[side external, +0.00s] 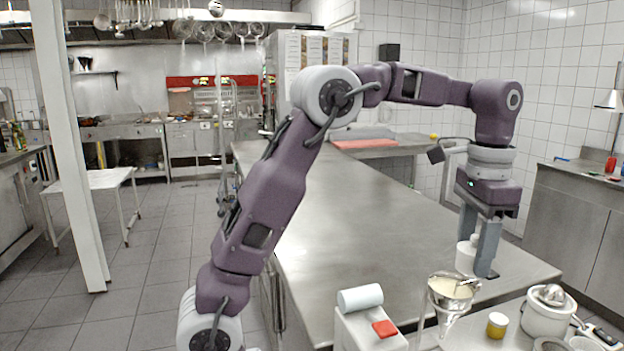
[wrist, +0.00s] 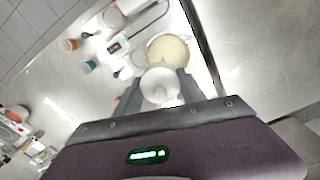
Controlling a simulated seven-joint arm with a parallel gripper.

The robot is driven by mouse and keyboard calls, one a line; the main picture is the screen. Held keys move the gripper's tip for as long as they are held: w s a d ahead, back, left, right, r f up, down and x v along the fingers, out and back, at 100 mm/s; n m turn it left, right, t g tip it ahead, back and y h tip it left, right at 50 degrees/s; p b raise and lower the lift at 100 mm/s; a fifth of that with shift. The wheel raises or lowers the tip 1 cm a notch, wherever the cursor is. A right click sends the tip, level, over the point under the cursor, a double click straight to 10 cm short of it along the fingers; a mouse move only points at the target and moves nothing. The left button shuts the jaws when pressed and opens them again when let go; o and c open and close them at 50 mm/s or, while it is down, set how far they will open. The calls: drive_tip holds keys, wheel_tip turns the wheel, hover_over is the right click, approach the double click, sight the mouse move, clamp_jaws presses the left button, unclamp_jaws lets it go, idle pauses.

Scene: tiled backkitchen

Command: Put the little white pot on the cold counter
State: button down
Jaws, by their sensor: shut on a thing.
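The little white pot (side external: 466,256) is between the fingers of my gripper (side external: 481,258), which is shut on it. In the wrist view the white pot (wrist: 160,86) shows from above between the two grey fingers (wrist: 157,95). A larger cream-coloured round shape (wrist: 168,50) adjoins it there; I cannot tell if it is part of the pot. The long steel counter (side external: 370,210), which I take as the cold counter, lies behind and below my gripper. The fingers hide part of the pot, and I cannot tell its height above the steel.
The long counter's middle is clear.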

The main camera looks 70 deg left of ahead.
drive_tip(key=a+n, duration=0.3)
drive_tip(key=a, duration=0.6)
hover_over(340, 277)
wheel_tip(340, 277, down, 14)
drive_tip(key=r, duration=0.1)
wheel_tip(340, 277, down, 10)
drive_tip(key=shift+f, duration=0.4)
drive_tip(key=shift+f, duration=0.1)
drive_tip(key=c, duration=0.7)
unclamp_jaws()
